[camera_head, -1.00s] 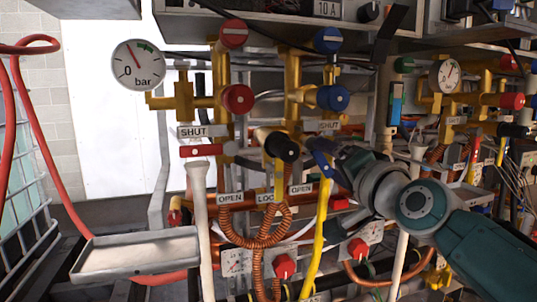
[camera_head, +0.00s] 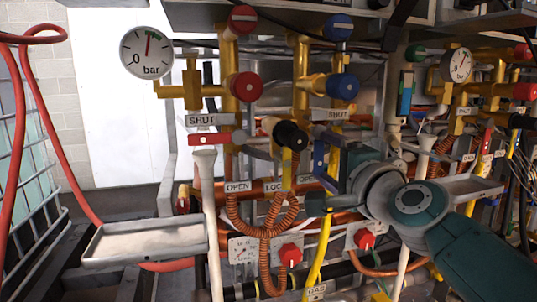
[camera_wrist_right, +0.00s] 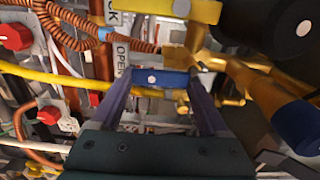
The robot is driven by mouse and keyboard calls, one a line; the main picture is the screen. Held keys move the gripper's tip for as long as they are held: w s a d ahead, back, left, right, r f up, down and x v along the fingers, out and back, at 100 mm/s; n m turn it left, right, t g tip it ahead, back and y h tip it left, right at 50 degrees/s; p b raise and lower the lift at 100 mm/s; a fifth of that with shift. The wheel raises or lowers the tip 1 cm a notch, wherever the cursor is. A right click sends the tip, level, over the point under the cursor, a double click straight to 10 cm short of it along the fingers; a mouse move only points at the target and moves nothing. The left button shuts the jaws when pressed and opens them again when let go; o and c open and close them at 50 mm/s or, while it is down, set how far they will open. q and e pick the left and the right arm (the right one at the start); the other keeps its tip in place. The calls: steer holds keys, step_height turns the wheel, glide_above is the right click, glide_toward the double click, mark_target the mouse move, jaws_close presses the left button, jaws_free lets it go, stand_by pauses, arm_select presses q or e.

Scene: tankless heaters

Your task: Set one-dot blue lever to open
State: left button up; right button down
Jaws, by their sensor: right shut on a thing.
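The blue lever (camera_head: 319,158) points nearly straight down below the right SHUT label, its lower part close to the OPEN label. In the right wrist view the lever (camera_wrist_right: 175,79) shows one pale dot and spans the gap between the two fingers. My right gripper (camera_head: 327,168) reaches in from the right and is shut on the lever; the wrist view shows its fingers (camera_wrist_right: 163,84) on either side of it. The gripper body hides part of the pipework behind. My left gripper is not in view.
A red lever (camera_head: 205,138) lies level under the left SHUT label. A black round knob (camera_head: 291,136) sits just left of the blue lever. A yellow hose (camera_head: 322,240) and copper coil (camera_head: 265,228) hang close below. A grey tray (camera_head: 145,243) is at lower left.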

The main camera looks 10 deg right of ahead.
stand_by(0.3)
jaws_free()
steer(key=shift+s, duration=0.1)
steer(key=s+p, duration=0.2)
steer(key=s, duration=0.7)
steer(key=shift+s+d, duration=0.15)
steer(key=shift+s, duration=0.25)
